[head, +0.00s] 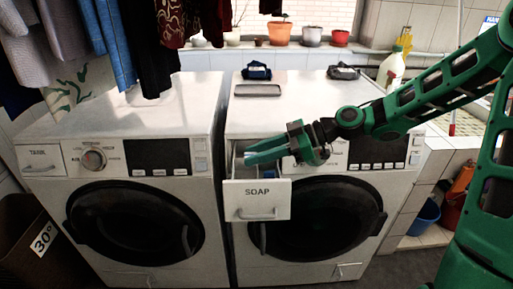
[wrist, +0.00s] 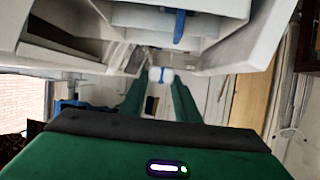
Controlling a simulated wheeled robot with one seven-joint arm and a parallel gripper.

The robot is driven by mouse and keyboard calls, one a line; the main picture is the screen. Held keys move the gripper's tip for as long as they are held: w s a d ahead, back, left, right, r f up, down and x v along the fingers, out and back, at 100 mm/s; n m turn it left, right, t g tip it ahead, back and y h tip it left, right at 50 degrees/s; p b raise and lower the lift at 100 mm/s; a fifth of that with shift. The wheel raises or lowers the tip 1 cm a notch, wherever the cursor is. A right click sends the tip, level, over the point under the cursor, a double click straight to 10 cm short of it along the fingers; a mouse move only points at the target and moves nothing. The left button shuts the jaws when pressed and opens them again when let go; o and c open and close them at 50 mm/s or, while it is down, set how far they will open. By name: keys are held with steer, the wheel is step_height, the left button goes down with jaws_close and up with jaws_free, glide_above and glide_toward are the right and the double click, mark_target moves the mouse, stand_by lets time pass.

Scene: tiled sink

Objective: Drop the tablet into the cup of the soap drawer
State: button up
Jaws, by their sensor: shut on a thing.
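The soap drawer (head: 257,200) is pulled out of the right washing machine, its front marked SOAP. My gripper (head: 248,155) reaches in from the right, with its fingers over the open drawer. In the wrist view, my gripper (wrist: 160,88) is shut on a small white tablet (wrist: 160,74) with blue at its sides, held at the fingertips. The drawer's pale walls (wrist: 235,40) fill the top of the wrist view, with a blue piece (wrist: 180,25) inside.
The left washing machine (head: 130,170) stands beside the right one (head: 330,215). Clothes hang at the upper left. A white bottle (head: 391,70) stands behind my arm.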

steer(key=o, duration=1.1)
steer(key=w+v, duration=0.1)
steer(key=v, duration=0.9)
steer(key=shift+s+d, duration=0.4)
steer(key=shift+s, duration=0.05)
steer(key=shift+s, duration=0.1)
